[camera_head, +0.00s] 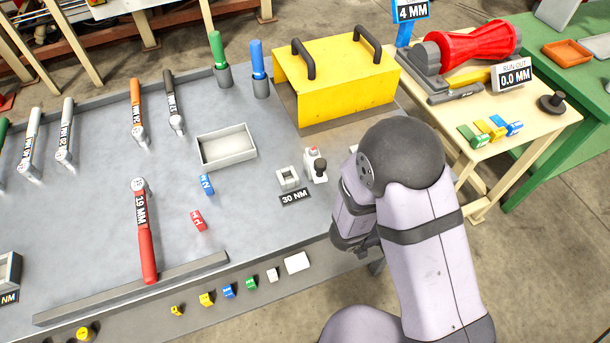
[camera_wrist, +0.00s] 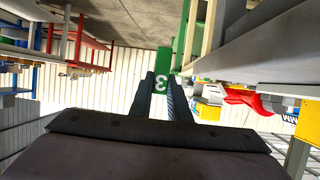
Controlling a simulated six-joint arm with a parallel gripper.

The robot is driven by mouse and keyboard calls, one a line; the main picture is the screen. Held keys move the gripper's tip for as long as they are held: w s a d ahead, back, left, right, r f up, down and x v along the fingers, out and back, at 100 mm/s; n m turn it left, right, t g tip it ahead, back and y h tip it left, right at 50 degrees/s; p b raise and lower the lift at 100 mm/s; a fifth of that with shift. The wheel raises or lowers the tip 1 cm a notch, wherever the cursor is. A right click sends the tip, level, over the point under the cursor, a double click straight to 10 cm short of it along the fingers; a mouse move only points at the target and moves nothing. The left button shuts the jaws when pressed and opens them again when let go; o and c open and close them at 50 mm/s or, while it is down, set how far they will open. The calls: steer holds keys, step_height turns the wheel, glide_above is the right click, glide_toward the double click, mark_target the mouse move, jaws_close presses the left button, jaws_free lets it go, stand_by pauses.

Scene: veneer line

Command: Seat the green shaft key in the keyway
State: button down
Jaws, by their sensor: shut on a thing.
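In the head view the gripper is at the table's front edge, mostly hidden by my arm; the held piece does not show. A green block (camera_head: 472,136) lies on the wooden side table (camera_head: 540,133), beside a yellow block (camera_head: 490,128) and a blue block (camera_head: 508,124). A red shaft (camera_head: 478,44) rests behind them; I cannot make out a keyway.
The grey bench (camera_head: 100,205) holds a yellow cover (camera_head: 335,75), a white tray (camera_head: 226,148), a red torque wrench (camera_head: 146,235), and loose blue (camera_head: 206,184) and red (camera_head: 197,220) pieces. A run-out display (camera_head: 514,76) and a black knob (camera_head: 552,102) stand on the side table.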

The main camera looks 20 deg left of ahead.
steer(key=w+a+r+n+t+y+p, duration=0.2)
steer(key=w+a+r, duration=0.1)
steer(key=a+r, duration=0.45)
step_height(320, 180, up, 6)
steer(key=n+g+y+p, duration=0.1)
steer(key=n+y, duration=1.6)
steer(key=y, duration=0.1)
glide_above(288, 170)
steer(key=s, duration=0.2)
steer(key=shift+w+d+f+p, duration=0.15)
steer(key=shift+f+p, duration=0.25)
steer(key=shift+f, duration=1.3)
steer(key=shift+s+d+f+p, duration=0.15)
steer(key=shift+f+p, duration=0.3)
steer(key=shift+f, duration=1.25)
steer(key=shift+w+d+f+p, duration=0.15)
steer(key=shift+f+p, duration=0.25)
steer(key=shift+f, duration=1.4)
steer(key=shift+f, duration=0.1)
